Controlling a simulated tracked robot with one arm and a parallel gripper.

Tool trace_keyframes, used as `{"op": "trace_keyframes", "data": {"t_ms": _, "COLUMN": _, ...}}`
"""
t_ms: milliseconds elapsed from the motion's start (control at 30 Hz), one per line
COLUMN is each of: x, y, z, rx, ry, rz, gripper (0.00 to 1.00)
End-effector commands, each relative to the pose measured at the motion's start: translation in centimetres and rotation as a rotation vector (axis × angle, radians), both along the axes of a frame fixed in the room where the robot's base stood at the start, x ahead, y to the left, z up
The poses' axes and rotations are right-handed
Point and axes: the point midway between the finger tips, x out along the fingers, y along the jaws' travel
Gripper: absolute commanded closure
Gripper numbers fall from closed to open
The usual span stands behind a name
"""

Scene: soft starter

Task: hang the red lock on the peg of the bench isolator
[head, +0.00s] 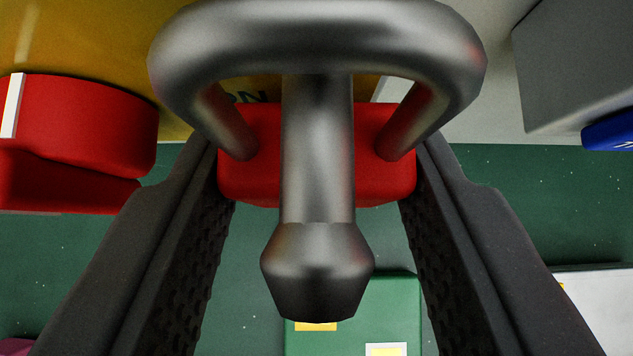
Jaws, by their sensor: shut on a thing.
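The red lock (247,185) is between the two dark fingers of my gripper (318,165), which is shut on the lock's body. Its thick grey metal shackle (318,25) arches toward me at the top. A grey metal peg (318,150) with a wider end stands in the middle. The peg covers part of the lock's body, and its upper part goes behind the shackle's arch, so it appears to run through the loop. The bench isolator (90,35) is the yellow housing behind, with the letters "ON" partly hidden. The peg's root is hidden by the shackle.
A red round knob or handle (80,130) with a white stripe is at the left. A grey box (580,65) with a blue part (610,132) is at the upper right. A green block (390,310) and a white item (600,300) lie below on the green surface (500,215).

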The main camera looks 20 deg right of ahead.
Motion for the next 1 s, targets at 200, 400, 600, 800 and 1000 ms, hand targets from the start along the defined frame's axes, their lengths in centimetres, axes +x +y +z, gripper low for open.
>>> {"op": "trace_keyframes", "data": {"t_ms": 200, "x": 0.0, "y": 0.0, "z": 0.0, "rx": 0.0, "ry": 0.0, "rz": 0.0, "gripper": 0.35}}
{"op": "trace_keyframes", "data": {"t_ms": 400, "x": 0.0, "y": 0.0, "z": 0.0, "rx": 0.0, "ry": 0.0, "rz": 0.0, "gripper": 0.35}}
{"op": "trace_keyframes", "data": {"t_ms": 600, "x": -0.3, "y": 0.1, "z": 0.3, "rx": 0.0, "ry": -0.001, "rz": 0.0, "gripper": 0.35}}
{"op": "trace_keyframes", "data": {"t_ms": 800, "x": -1.8, "y": 0.5, "z": 1.9, "rx": -0.001, "ry": -0.003, "rz": 0.0, "gripper": 0.35}}
{"op": "trace_keyframes", "data": {"t_ms": 1000, "x": -3.9, "y": 1.1, "z": 3.8, "rx": -0.001, "ry": -0.003, "rz": 0.0, "gripper": 0.35}}
